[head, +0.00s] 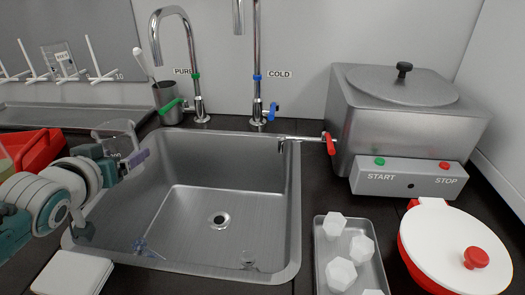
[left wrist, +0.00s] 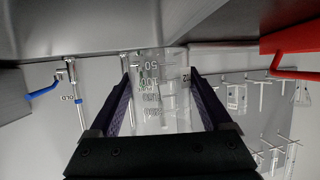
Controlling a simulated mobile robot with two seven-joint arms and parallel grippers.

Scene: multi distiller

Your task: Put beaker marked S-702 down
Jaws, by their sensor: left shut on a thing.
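A clear glass beaker (head: 117,129) is held by my left gripper (head: 140,160) above the left rim of the steel sink (head: 215,190). In the left wrist view the beaker (left wrist: 158,75) stands between the two dark fingers of the left gripper (left wrist: 160,92), which are shut on it. The beaker is partly hidden by the gripper in the head view. My right gripper is not in view.
The green-handled PURE tap (head: 195,85) and blue-handled COLD tap (head: 257,80) stand behind the sink. A pegboard (head: 90,55) carries a hanging beaker (head: 64,60). A tray of white pieces (head: 322,255) and a steel bath (head: 405,110) are right. A red bin (head: 38,150) is left.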

